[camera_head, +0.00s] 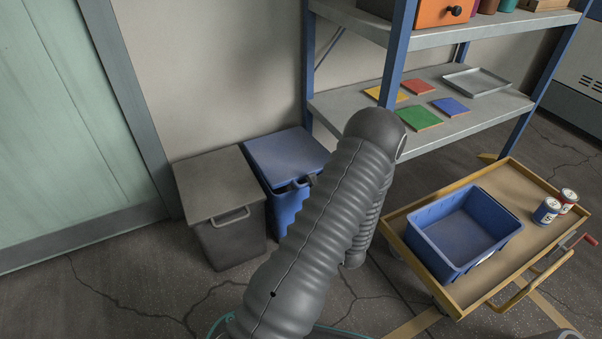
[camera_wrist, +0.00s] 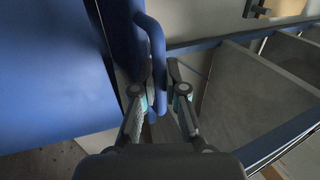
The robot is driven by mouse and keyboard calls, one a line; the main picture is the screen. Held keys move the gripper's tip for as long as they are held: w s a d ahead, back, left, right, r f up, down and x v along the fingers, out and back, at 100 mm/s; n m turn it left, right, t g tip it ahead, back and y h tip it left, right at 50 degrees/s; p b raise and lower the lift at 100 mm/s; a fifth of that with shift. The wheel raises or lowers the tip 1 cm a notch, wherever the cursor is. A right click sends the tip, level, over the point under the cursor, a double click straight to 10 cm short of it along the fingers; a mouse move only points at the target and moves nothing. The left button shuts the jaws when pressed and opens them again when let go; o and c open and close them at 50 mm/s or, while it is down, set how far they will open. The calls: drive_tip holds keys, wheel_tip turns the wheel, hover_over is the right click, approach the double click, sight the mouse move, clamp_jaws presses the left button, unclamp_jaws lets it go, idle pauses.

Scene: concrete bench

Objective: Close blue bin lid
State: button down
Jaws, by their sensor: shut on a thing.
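The blue bin (camera_head: 290,208) stands on the floor against the wall, right of the grey bin. Its blue lid (camera_head: 285,153) lies over the top, close to level. A dark strip shows under the lid's front edge, and I cannot tell whether the lid sits flush. My gripper (camera_wrist: 159,82) is shut on the blue bar handle (camera_wrist: 157,50) in the wrist view, one finger on each side. A broad blue panel (camera_wrist: 50,75) fills the left of that view. In the head view my arm hides the bin's right side and most of the gripper.
A grey lidded bin (camera_head: 232,240) stands close on the left. A shelf unit (camera_head: 345,110) with blue posts rises behind at right. A yellow-edged cart (camera_head: 520,175) carries an open blue tub (camera_head: 465,265) and two cans (camera_head: 546,211). Cracked floor is free in front of the bins.

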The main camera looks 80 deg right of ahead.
drive_tip(key=shift+s+d+f, duration=0.15)
drive_tip(key=shift+s+f, duration=0.1)
drive_tip(key=shift+f, duration=0.2)
drive_tip(key=c, duration=1.2)
unclamp_jaws()
drive_tip(key=shift+w, duration=0.1)
drive_tip(key=shift+f, duration=0.1)
drive_tip(key=s+a+f, duration=0.1)
drive_tip(key=s+a, duration=0.8)
drive_tip(key=a, duration=0.2)
drive_tip(key=shift+s+a, duration=0.2)
drive_tip(key=shift+s, duration=0.05)
drive_tip(key=shift+w, duration=0.1)
